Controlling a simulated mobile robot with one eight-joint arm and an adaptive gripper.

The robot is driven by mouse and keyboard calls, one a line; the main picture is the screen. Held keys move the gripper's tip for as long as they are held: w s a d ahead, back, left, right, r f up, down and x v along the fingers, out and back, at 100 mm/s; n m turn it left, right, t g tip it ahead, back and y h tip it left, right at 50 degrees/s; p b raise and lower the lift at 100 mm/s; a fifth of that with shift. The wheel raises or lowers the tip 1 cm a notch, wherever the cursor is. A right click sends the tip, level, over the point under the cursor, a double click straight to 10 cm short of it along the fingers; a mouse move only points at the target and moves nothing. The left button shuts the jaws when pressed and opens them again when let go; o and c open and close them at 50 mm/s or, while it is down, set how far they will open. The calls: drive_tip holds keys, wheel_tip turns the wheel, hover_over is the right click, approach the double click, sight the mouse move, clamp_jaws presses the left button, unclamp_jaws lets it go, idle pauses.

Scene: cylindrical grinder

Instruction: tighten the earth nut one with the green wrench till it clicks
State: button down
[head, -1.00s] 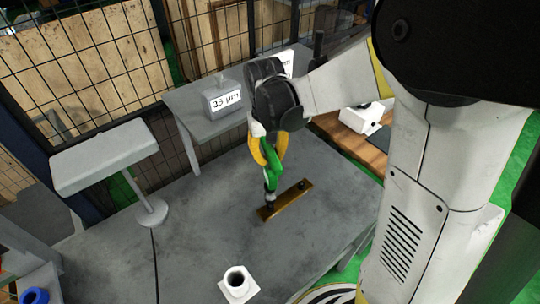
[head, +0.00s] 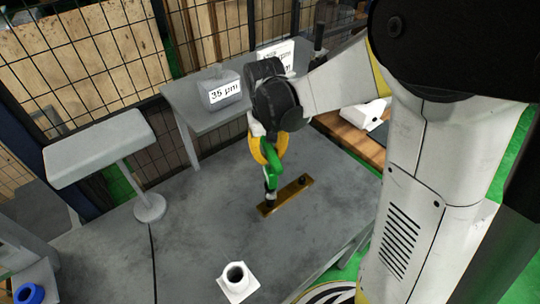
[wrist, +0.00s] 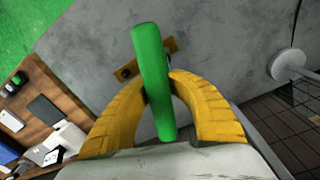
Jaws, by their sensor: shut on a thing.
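The green wrench (head: 271,180) is held by my gripper (head: 267,152), whose yellow fingers are shut around its handle. In the wrist view the green handle (wrist: 152,75) lies between the two yellow fingers. The wrench's dark lower end (head: 270,198) is down at the left end of a brass bar (head: 288,195) on the grey table. Whatever nut is under that end is hidden, so I cannot tell how it is seated. A dark nut or stud (head: 303,180) shows at the bar's right end.
A white flanged tube (head: 237,281) stands near the table's front. A grey lamp-like stand (head: 149,207) is at left. A block marked "35 µm" (head: 222,92) sits on a raised shelf behind. A blue ring (head: 30,294) is at lower left. The table around the bar is clear.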

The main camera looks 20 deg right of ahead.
drive_tip(key=shift+f, duration=0.15)
drive_tip(key=shift+f+b, duration=1.2)
drive_tip(key=shift+f, duration=0.05)
drive_tip(key=shift+f+b, duration=0.25)
drive_tip(key=shift+b, duration=0.05)
idle(0.4)
